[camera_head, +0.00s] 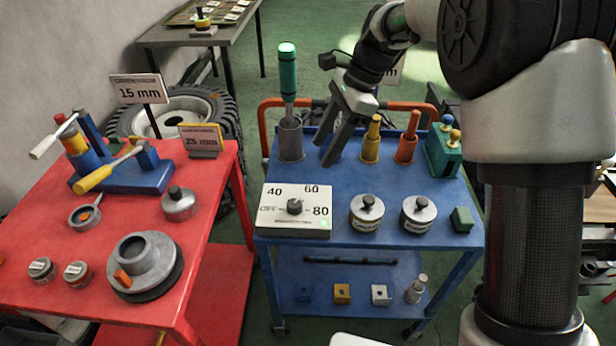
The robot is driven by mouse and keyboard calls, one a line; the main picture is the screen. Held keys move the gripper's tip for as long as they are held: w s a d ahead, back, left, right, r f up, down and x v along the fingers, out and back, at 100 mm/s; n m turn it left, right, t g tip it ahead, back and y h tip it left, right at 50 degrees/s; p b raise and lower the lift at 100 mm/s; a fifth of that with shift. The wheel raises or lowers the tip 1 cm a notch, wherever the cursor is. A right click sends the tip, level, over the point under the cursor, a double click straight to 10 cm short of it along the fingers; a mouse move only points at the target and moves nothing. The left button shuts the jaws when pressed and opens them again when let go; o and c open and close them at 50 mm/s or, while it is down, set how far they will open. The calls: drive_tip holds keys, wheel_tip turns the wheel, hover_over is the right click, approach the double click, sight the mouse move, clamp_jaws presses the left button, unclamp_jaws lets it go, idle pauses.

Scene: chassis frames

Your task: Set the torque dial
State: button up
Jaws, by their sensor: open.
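The torque dial is a small dark knob (295,206) on a white panel (272,225) at the front left of the blue cart's top. The panel is marked 40, 60 and 80, with a further label at its left that is hard to read. A small green light shows at the panel's lower right. The knob's exact pointing direction is too small to tell. My gripper (325,152) is open and empty. It hangs above the back of the blue cart, behind and a little right of the panel, apart from the knob.
A green-handled tool (288,75) stands in a grey holder left of my gripper. Yellow (372,140) and orange (407,140) handled pieces stand to its right. Two lidded metal pots (367,213) (418,214) sit right of the panel. A red table (215,205) stands at left.

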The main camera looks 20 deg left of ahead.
sight(295, 203)
drive_tip(key=b+x, duration=0.3)
drive_tip(key=x, duration=1.4)
drive_tip(key=shift+s+a+f, duration=0.15)
drive_tip(key=shift+a+f, duration=0.05)
drive_tip(key=shift+a, duration=0.05)
drive_tip(key=c, duration=1)
drive_tip(key=shift+c, duration=0.2)
